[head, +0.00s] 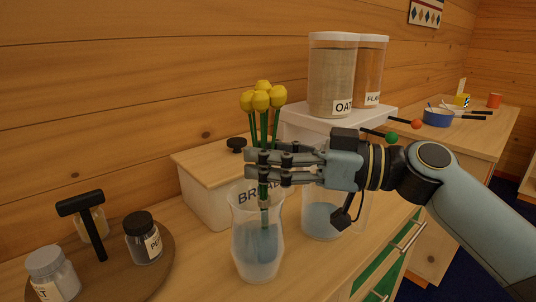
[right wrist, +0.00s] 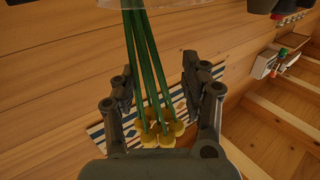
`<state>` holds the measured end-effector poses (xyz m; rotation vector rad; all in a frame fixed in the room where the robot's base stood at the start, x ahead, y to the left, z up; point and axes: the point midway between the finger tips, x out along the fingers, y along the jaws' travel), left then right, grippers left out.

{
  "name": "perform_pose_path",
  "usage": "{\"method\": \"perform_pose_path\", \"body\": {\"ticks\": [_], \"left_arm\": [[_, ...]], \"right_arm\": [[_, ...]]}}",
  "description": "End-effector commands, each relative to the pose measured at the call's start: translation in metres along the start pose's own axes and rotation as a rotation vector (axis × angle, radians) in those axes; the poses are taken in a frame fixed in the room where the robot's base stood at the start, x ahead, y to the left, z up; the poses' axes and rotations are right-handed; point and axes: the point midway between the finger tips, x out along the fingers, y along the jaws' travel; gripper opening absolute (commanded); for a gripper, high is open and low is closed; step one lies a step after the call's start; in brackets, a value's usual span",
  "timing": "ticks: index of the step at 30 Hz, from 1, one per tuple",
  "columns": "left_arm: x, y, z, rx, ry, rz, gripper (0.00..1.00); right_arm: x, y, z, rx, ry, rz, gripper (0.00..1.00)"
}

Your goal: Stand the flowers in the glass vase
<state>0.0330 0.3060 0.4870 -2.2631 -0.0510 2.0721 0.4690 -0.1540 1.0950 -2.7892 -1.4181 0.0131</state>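The flowers are a bunch of round yellow heads (head: 263,97) on green stems; they also show in the right wrist view (right wrist: 145,60). The stems run down past my right gripper, and their lower part is inside the clear glass vase (head: 257,255), which holds bluish water. The bunch stands nearly upright. My right gripper (head: 262,168) is just above the vase rim, with its fingers on either side of the stems. In the right wrist view the fingers are wide apart, with gaps beside the stems. My left gripper is in neither view.
A second clear vessel (head: 322,222) stands right behind the vase. A bread box (head: 205,195) with a wooden lid is behind to the left. A round wooden stand (head: 105,270) with shakers is at front left. Tall canisters (head: 333,85) stand on a white box (head: 300,125).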

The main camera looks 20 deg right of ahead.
Motion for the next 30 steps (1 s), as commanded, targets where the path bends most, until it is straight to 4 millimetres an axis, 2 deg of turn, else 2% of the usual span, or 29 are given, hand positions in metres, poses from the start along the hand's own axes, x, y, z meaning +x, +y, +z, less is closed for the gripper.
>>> {"method": "perform_pose_path", "body": {"ticks": [6,10,24,30], "left_arm": [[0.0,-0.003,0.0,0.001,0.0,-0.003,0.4],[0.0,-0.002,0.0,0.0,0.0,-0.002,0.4],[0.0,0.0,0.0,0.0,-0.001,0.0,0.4],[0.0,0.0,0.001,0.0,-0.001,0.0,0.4]], "right_arm": [[-0.001,0.0,0.0,0.0,0.0,0.0,0.46],[-0.01,0.0,0.001,-0.002,-0.003,0.0,0.46],[-0.093,0.0,0.002,0.0,-0.011,-0.001,0.46],[-0.112,-0.001,0.001,-0.002,-0.003,-0.004,0.46]]}}
